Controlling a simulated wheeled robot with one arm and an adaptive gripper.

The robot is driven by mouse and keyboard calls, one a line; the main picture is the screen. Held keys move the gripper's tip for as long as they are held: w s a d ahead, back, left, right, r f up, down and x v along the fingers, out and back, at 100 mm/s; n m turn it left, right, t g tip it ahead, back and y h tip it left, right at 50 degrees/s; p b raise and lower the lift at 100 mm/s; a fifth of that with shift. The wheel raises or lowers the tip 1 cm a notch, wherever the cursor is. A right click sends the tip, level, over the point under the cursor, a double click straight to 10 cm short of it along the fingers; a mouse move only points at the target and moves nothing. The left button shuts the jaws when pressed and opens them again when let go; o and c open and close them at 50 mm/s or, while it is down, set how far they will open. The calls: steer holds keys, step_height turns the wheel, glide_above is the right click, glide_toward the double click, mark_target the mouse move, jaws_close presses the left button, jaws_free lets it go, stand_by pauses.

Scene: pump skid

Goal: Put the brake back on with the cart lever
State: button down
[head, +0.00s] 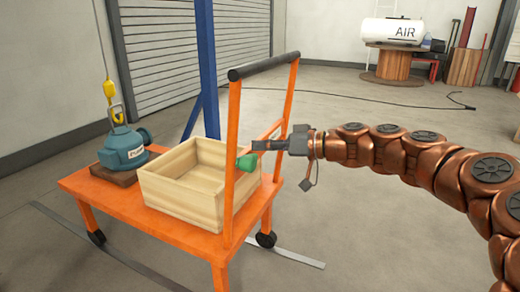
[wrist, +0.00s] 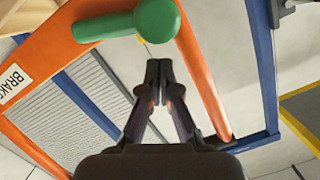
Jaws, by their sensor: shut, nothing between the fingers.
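The orange cart (head: 150,212) stands left of centre in the head view, with two uprights and a black push bar (head: 264,65). The cart lever is green with a round knob (head: 248,162), beside the cart's near upright. In the wrist view the green lever (wrist: 110,25) lies across the top, its knob (wrist: 157,19) at the right end, against an orange frame. A "BRAKE" label (wrist: 15,82), partly cut off, is on the orange frame at left. My gripper (head: 256,145) is shut and empty, its fingertips (wrist: 153,65) close to the knob with a visible gap in the wrist view.
A wooden box (head: 185,205) and a blue pump (head: 122,150) on a wooden block sit on the cart. A yellow hook (head: 117,115) hangs at the pump. A blue post (head: 206,70) stands behind. Open floor lies right of the cart, with a black cable (head: 400,100).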

steer(key=w+r+p+v, duration=0.1)
steer(key=p+v, duration=0.2)
steer(key=v, duration=0.7)
steer(key=shift+d+r, duration=0.4)
steer(key=shift+r, duration=0.05)
steer(key=s+a+r+g+h+p, duration=0.2)
steer(key=s+a+r+h+p, duration=0.15)
steer(key=s+r+p, duration=0.4)
steer(key=s+a+r+g+h+p, duration=0.25)
steer(key=s+a+r+p, duration=0.25)
steer(key=s+p, duration=0.55)
steer(key=s+d+r+m+g+h+p, duration=0.1)
steer(key=s+d+r+m+h+p, duration=0.2)
steer(key=s+d+p, duration=0.4)
steer(key=s+d+r+m+g+h+p, duration=0.2)
steer(key=s+d+m+h+p, duration=0.3)
steer(key=s+p, duration=0.8)
steer(key=shift+d+r+h+p, duration=0.4)
steer(key=shift+d+p, duration=0.55)
steer(key=shift+d, duration=0.2)
